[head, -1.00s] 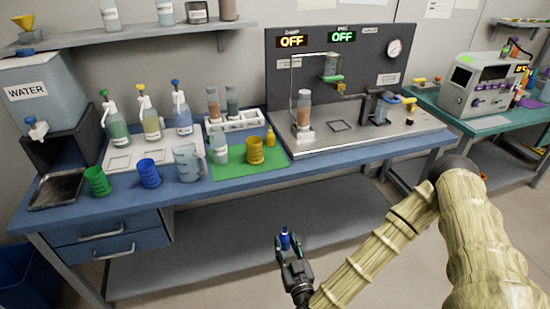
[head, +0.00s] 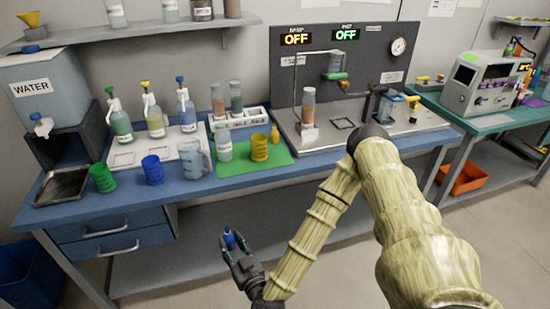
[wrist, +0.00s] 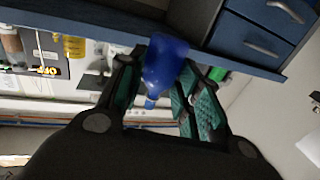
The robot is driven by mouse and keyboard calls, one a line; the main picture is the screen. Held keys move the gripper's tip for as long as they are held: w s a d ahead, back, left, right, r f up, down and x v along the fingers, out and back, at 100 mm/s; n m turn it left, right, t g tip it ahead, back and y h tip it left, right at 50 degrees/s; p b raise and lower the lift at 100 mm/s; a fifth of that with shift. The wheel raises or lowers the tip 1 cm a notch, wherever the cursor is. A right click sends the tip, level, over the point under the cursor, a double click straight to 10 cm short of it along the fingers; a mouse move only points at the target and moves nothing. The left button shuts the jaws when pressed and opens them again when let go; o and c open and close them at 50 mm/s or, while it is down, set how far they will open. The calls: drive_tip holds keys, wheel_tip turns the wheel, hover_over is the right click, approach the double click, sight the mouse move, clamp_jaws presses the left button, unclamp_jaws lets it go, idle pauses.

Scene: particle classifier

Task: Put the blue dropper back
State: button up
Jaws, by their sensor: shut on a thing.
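My gripper (head: 236,252) is shut on the blue dropper (head: 229,239). It holds the dropper in front of the blue bench, lower than the bench top and over the grey lower shelf in the head view. In the wrist view the blue dropper (wrist: 165,60) sits between the two fingers, its narrow end pointing toward the camera's lower side. The mat also bears a yellow cup (head: 259,147) and a clear lidded bottle (head: 224,146).
The bench's front edge (head: 290,172) stands between my gripper and the bench top. A blue cup (head: 153,170), green cup (head: 102,178) and clear jug (head: 194,160) line the front left. A white rack (head: 240,119) with jars stands behind the mat.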

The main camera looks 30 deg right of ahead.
drive_tip(key=shift+w+d+b, duration=0.3)
drive_tip(key=shift+w+d, duration=0.1)
drive_tip(key=shift+w, duration=0.25)
drive_tip(key=w+d+r+m+g+h+b, duration=0.1)
drive_tip(key=w+d+r+m+h+b, duration=0.15)
drive_tip(key=d+r, duration=0.4)
drive_tip(key=w+d+r+m+g+h+b, duration=0.1)
drive_tip(key=w+d+r+m+h, duration=0.2)
drive_tip(key=d, duration=0.7)
drive_tip(key=w+d+r+m+h+b, duration=0.1)
drive_tip(key=w+d+r+h+b, duration=0.2)
drive_tip(key=d, duration=0.5)
drive_tip(key=shift+n+h, duration=0.25)
drive_tip(key=p+x, duration=0.1)
drive_tip(key=x, duration=0.8)
drive_tip(key=p+x, duration=0.1)
drive_tip(key=x, duration=0.4)
drive_tip(key=shift+w+d+f+p, duration=0.2)
drive_tip(key=shift+d+f+p, duration=0.15)
drive_tip(key=shift+d, duration=0.05)
drive_tip(key=shift+f, duration=1.7)
drive_tip(key=shift+f, duration=0.1)
drive_tip(key=o, duration=1)
